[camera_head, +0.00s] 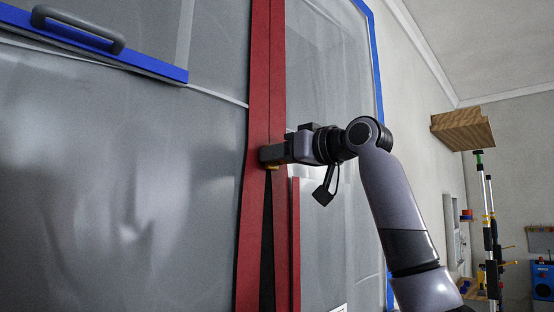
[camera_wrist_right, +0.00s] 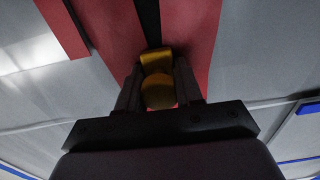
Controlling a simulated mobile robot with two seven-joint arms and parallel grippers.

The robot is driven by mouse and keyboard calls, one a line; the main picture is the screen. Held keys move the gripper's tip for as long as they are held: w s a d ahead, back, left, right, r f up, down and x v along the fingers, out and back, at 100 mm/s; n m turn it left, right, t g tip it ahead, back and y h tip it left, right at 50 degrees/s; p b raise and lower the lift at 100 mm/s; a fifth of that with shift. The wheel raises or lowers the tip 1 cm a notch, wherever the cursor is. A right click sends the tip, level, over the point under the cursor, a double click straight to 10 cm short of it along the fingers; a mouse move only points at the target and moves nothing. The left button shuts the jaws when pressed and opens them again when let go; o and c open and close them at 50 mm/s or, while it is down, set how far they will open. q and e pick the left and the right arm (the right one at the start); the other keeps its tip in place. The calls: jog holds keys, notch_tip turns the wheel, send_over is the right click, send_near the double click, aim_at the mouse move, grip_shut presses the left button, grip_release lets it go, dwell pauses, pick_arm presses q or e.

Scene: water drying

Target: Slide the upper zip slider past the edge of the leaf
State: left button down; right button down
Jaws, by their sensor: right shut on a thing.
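A golden zip slider (camera_wrist_right: 158,90) sits between the fingers of my right gripper (camera_wrist_right: 158,78), which is shut on it. In the head view the slider (camera_head: 272,168) shows only as a small bit under the right gripper (camera_head: 268,155); the gripper hides the rest. The slider is on a tall red zip strip (camera_head: 268,70) on a translucent sheet. Above the gripper the two red bands meet at a thin seam. Below it they part around a dark gap (camera_head: 266,250). I cannot tell which edge is the leaf's. My left gripper is not in view.
A shorter red strip (camera_head: 296,240) runs upright just right of the zip, its top a little below my gripper. A blue bar with a grey handle (camera_head: 80,30) crosses the upper left. Poles (camera_head: 488,210) hold a wooden block (camera_head: 463,130) at the far right.

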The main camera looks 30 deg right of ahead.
jog(key=c, duration=0.8)
grip_release()
jog(key=shift+s, duration=0.1)
jog(key=shift+s+d+f+b, duration=0.1)
jog(key=shift+s+d+b, duration=0.05)
jog(key=shift+s+b, duration=0.15)
jog(key=shift+b+v, duration=1)
jog(key=shift+v, duration=2.2)
